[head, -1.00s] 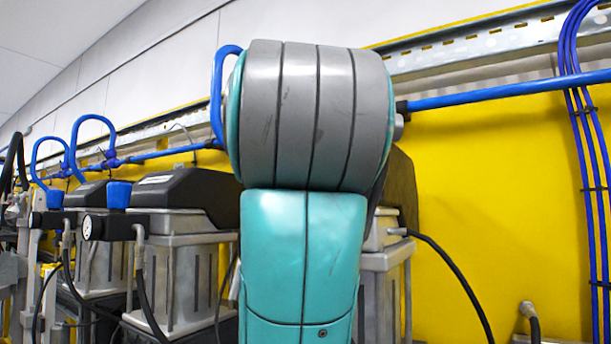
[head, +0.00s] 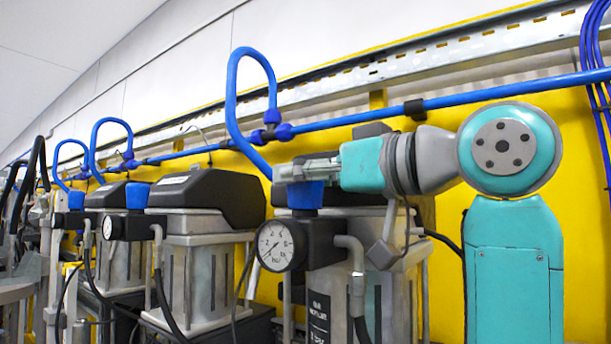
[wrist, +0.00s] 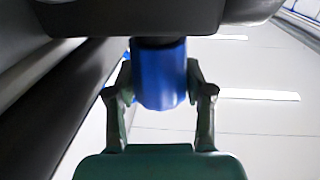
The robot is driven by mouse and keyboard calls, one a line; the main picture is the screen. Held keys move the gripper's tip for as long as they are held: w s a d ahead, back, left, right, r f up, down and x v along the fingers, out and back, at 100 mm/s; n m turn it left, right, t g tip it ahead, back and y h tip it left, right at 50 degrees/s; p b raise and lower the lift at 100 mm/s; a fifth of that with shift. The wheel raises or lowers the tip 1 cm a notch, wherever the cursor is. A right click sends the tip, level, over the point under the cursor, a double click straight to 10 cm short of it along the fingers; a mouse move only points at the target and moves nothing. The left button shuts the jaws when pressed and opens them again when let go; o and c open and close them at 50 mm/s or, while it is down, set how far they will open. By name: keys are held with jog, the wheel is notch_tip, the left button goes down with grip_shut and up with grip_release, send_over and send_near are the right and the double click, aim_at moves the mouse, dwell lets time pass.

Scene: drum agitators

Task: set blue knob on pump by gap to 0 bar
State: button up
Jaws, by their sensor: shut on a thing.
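The blue knob (head: 306,196) sits on top of the black regulator block of the nearest pump (head: 335,290), at the right end of the row beside the bare yellow wall. A round white gauge (head: 280,246) faces forward on that block; its needle points to the lower left, but I cannot read the value surely. My gripper (head: 303,171) reaches in from the right at knob height. In the wrist view my gripper (wrist: 160,85) has one finger on each side of the blue knob (wrist: 160,75) and is shut on it.
Similar pumps with their own blue knobs (head: 137,197) stand to the left. A blue hose (head: 235,95) loops up behind my gripper to a blue pipe (head: 350,120) along the wall. A grey elbow hose (head: 355,265) runs down right of the gauge.

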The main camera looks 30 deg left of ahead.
jog(key=shift+n+g, duration=0.5)
jog(key=shift+g, duration=0.6)
jog(key=o, duration=1.2)
jog(key=shift+a, duration=0.1)
jog(key=shift+c, duration=0.2)
jog(key=shift+t, duration=0.5)
